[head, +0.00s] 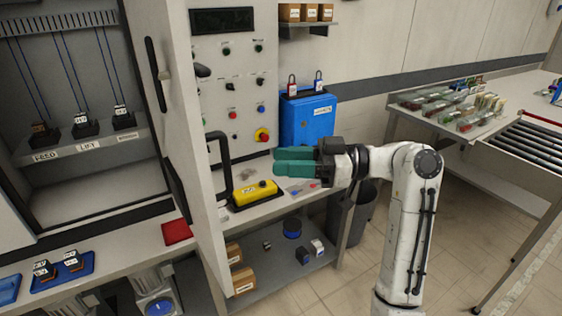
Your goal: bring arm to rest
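My gripper (277,162) is in the head view, to the right of the open cabinet door and above the bench. Its two green fingers point left, one above the other in the picture, close together. I cannot tell whether a small gap is left between them. No held object shows. My white arm rises from the bottom right and bends at the top toward the gripper.
A yellow control box (256,193) and a blue lockbox (307,122) stand by the gripper. The open cabinet door (178,110) is to its left. A roller conveyor (535,147) and a table with packets (450,108) are at right.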

